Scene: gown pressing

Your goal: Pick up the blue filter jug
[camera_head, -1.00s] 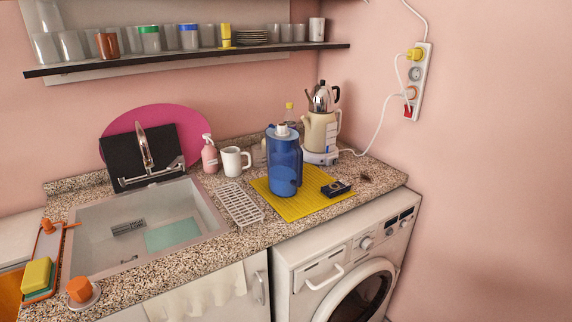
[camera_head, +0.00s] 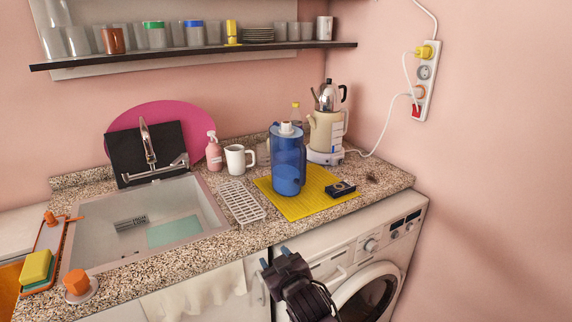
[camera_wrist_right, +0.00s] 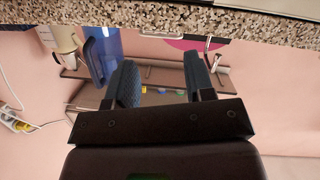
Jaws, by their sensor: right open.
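The blue filter jug (camera_head: 287,163) stands upright on a yellow mat (camera_head: 316,205) on the counter, with a white cap on top. My right gripper (camera_head: 275,256) is in front of the counter, below and nearer than the jug, and touches nothing that I can see. In the right wrist view its fingers (camera_wrist_right: 159,84) are spread apart with nothing between them. That view is upside down, and the blue jug (camera_wrist_right: 100,48) shows left of the fingers, partly cut off by the counter edge. My left gripper is not in view.
A white drying rack (camera_head: 241,202) and a white mug (camera_head: 237,158) stand left of the jug. A small dark box (camera_head: 340,189) lies on the mat at right. A cream kettle (camera_head: 325,130) stands behind. The counter's front edge is between my gripper and the jug.

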